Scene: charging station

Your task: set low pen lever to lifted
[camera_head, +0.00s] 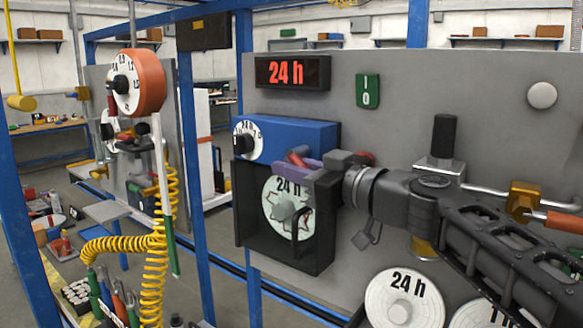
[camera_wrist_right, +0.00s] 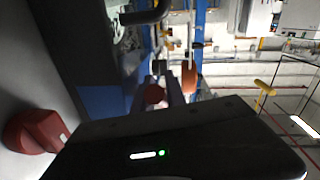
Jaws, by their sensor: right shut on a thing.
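The chart recorder is a dark open case (camera_head: 245,205) below a blue housing (camera_head: 300,135), with a white round "24 h" chart (camera_head: 285,215) inside. My right gripper (camera_head: 290,168), with purple fingers, is at the top front of the case. It is shut on a red-knobbed lever (camera_head: 299,153), whose round red end (camera_wrist_right: 154,95) shows between the fingers in the right wrist view. No label on this lever can be read, and its lower part is hidden. My left gripper is not in view.
A second red knob (camera_wrist_right: 38,130) is close beside my right gripper. A white dial (camera_head: 247,141) is on the housing's left end. A yellow coiled hose (camera_head: 152,245) hangs at left.

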